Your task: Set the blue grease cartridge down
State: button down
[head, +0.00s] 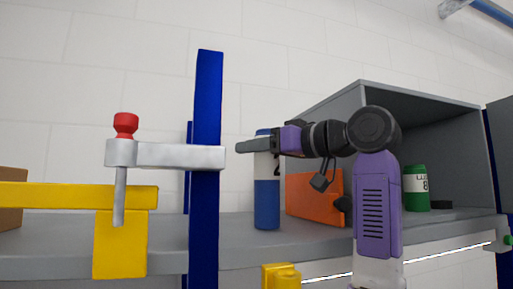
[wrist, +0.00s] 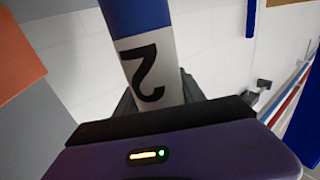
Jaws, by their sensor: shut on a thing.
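The blue grease cartridge (head: 267,203) is upright in the head view, blue below, with a white band and a blue top edge. My gripper (head: 252,145) is shut on its upper white part, coming from the right. The cartridge's base appears at the level of the grey worktop (head: 240,238); I cannot tell whether it touches. In the wrist view the cartridge (wrist: 146,52) lies between my gripper's dark fingers (wrist: 160,95), its white band marked with a black 2. The rest of its white part is hidden by the gripper.
An orange box (head: 315,193) stands just right of the cartridge. A green can (head: 416,189) stands farther right in an open grey cabinet (head: 445,150). A blue post (head: 206,120) with a grey clamp (head: 165,155) and yellow bar (head: 70,196) stands close on the left, in front.

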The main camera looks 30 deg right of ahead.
jog(key=shift+f, duration=0.1)
jog(key=c, duration=0.7)
grip_release()
jog(key=shift+b+v, duration=2.55)
jog(key=shift+v, duration=3.45)
